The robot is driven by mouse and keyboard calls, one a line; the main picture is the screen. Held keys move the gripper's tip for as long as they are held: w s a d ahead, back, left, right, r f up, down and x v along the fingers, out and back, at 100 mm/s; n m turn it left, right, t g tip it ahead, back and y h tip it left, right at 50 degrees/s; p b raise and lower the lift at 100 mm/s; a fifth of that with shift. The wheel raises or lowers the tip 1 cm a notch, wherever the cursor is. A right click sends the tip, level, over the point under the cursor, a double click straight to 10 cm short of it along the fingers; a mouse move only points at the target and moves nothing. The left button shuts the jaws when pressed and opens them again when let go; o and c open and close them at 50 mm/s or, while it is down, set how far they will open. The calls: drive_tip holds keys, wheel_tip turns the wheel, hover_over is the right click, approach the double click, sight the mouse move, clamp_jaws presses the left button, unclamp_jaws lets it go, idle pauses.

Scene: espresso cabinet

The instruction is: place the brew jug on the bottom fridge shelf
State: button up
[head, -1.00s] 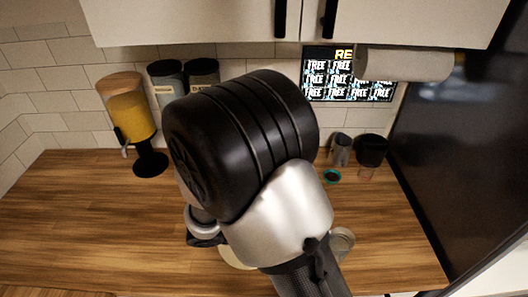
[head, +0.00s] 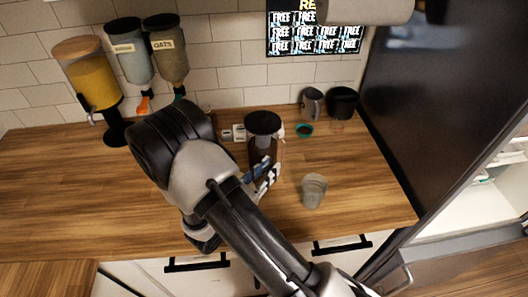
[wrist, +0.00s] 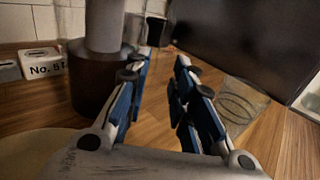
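The tall dark vessel with a black round lid and brown lower body, which looks like the brew jug (head: 262,147), stands upright on the wooden counter. In the wrist view, the jug (wrist: 98,88) is left of the fingers, its top cut off. My gripper (head: 266,178) is low at the jug's near side, partly hidden by my arm. In the wrist view, my gripper (wrist: 162,78) is open with nothing between its fingers. The open fridge (head: 478,195) is at the right edge, with white shelving inside; its bottom shelf cannot be made out clearly.
A clear ribbed cup (head: 313,191) stands right of my gripper. A grey pitcher (head: 311,103), black container (head: 342,102) and small teal-rimmed item (head: 304,130) are behind. Dispensers (head: 92,80) line the back left. A tall dark panel (head: 440,90) borders the counter's right side.

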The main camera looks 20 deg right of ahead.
sight(283, 155)
drive_tip(key=b+x, duration=0.1)
drive_tip(key=x, duration=0.7)
drive_tip(key=shift+s+d+r, duration=0.1)
drive_tip(key=shift+s+r, duration=0.05)
drive_tip(key=shift+c, duration=0.5)
clamp_jaws()
drive_tip(key=shift+r, duration=0.1)
